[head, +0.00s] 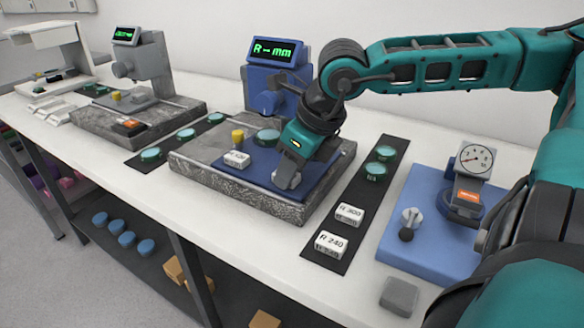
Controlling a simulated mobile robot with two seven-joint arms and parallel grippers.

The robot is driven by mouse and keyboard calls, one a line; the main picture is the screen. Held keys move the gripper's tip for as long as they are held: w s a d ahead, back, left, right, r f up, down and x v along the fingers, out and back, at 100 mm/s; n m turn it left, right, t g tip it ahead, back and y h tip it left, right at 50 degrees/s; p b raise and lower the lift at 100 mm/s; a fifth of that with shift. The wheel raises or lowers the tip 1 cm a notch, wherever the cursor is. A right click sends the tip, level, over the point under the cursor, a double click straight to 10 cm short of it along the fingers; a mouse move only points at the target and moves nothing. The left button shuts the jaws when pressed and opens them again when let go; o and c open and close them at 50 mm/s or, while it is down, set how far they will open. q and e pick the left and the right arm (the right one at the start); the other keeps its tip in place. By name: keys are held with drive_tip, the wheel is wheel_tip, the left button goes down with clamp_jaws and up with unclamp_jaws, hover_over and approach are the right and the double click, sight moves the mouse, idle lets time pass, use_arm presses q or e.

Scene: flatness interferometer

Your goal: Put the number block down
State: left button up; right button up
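A white number block (237,159) lies on the blue pad (262,172) of the middle instrument, its print too small to read. Two more white number blocks, R 300 (348,215) and R 240 (331,244), sit on the black strip to the right. My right gripper (290,172) points down over the right part of the blue pad, to the right of the block there and apart from it. A pale grey rounded piece shows at its tip; I cannot tell what it is. The fingers are mostly hidden. My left gripper is not in view.
The blue instrument (275,77) displays "R -- mm" behind the granite plate (240,192). A dial gauge (474,159) on a blue base is at right. Bare white table lies in front.

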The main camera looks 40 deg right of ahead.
sight(297, 178)
drive_tip(key=o, duration=0.3)
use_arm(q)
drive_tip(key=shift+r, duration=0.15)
use_arm(e)
drive_tip(key=shift+r+p, duration=0.5)
drive_tip(key=shift+p, duration=0.05)
drive_tip(key=p+v, duration=0.3)
drive_tip(key=shift+r+p, duration=0.3)
drive_tip(key=shift+s+r+b, duration=0.3)
drive_tip(key=shift+s+r, duration=0.05)
drive_tip(key=shift+r, duration=0.15)
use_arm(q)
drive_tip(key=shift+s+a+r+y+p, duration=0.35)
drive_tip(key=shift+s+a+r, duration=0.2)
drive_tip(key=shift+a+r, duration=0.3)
use_arm(e)
drive_tip(key=v, duration=0.6)
drive_tip(key=shift+s+d+r, duration=0.2)
drive_tip(key=shift+r, duration=0.1)
